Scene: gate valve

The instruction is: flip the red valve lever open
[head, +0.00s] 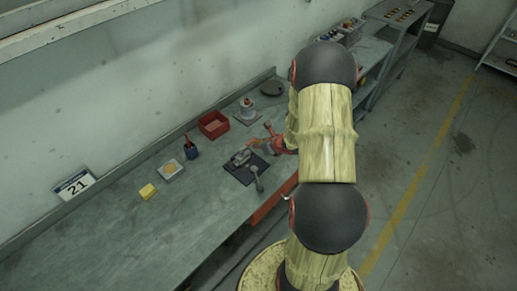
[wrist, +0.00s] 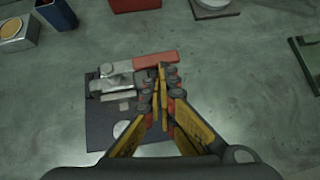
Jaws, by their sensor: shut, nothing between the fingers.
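The valve (wrist: 118,80) is a grey metal body on a dark square plate (wrist: 98,122). Its red lever (wrist: 150,60) points to the right in the wrist view, past the plate's edge. My gripper (wrist: 160,72) is shut and empty, its fingertips overlapping the near side of the lever. I cannot tell whether they touch it. In the head view the valve (head: 241,157) and its plate (head: 238,173) lie on the bench, with my gripper just to their right, partly hidden by my arm.
A wall runs along the back. The bench's front left is clear.

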